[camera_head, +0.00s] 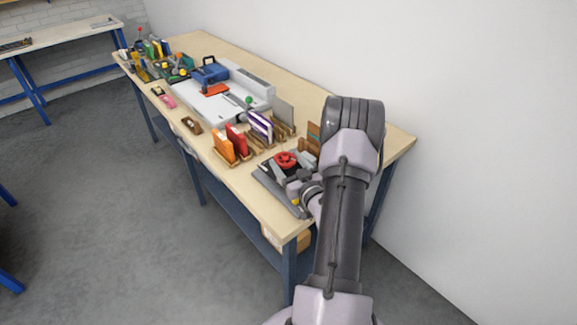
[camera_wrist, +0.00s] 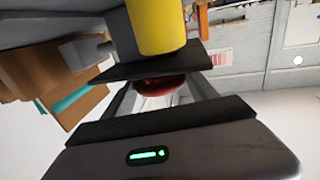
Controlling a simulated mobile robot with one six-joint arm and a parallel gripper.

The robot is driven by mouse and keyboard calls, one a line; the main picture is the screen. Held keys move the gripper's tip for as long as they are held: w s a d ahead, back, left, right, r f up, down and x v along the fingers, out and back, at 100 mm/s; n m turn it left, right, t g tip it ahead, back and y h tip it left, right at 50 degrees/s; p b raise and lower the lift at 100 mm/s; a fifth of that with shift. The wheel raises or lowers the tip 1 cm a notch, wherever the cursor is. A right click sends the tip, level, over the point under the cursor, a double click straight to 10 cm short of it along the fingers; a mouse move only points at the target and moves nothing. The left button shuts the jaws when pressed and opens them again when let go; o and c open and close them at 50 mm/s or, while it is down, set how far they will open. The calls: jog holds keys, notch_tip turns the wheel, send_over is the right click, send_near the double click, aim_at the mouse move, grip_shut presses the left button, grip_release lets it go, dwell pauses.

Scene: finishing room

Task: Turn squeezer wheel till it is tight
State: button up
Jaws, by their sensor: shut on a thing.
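The squeezer wheel (camera_head: 285,159) is red and sits on top of the dark squeezer (camera_head: 266,181) at the near end of the workbench. My gripper (camera_wrist: 160,94) reaches the wheel from the right. In the wrist view, the red wheel (camera_wrist: 156,84) shows between the two dark jaws, which are shut on it. Much of the wheel is hidden by the jaws, so I cannot tell how tight it is.
A yellow cylinder (camera_wrist: 156,28) stands close beside one jaw. Orange binders (camera_head: 222,145), a red binder (camera_head: 238,140) and a blue machine (camera_head: 210,73) stand farther along the workbench (camera_head: 205,45). A white wall (camera_head: 450,80) runs behind the bench.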

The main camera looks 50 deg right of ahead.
jog(key=m+g+h+b, duration=0.1)
jog(key=b, duration=0.1)
jog(key=m+g+h+b, duration=0.1)
jog(key=h+b, duration=0.1)
jog(key=f+m+g+h+b, duration=0.1)
jog(key=b, duration=0.1)
jog(key=shift+w+a, duration=0.2)
jog(key=shift+a, duration=0.1)
jog(key=m+g+h+b, duration=0.2)
jog(key=h+b, duration=0.1)
jog(key=shift+w+a+r+m+g, duration=0.1)
jog(key=shift+r+m+g, duration=0.2)
jog(key=shift+m+g, duration=0.1)
jog(key=shift+r+m+g+h+b, duration=0.1)
jog(key=shift+m+g+h+b, duration=0.2)
jog(key=shift+m+g+b, duration=0.25)
jog(key=shift+r, duration=0.1)
jog(key=o, duration=1.4)
jog(key=shift+c, duration=0.2)
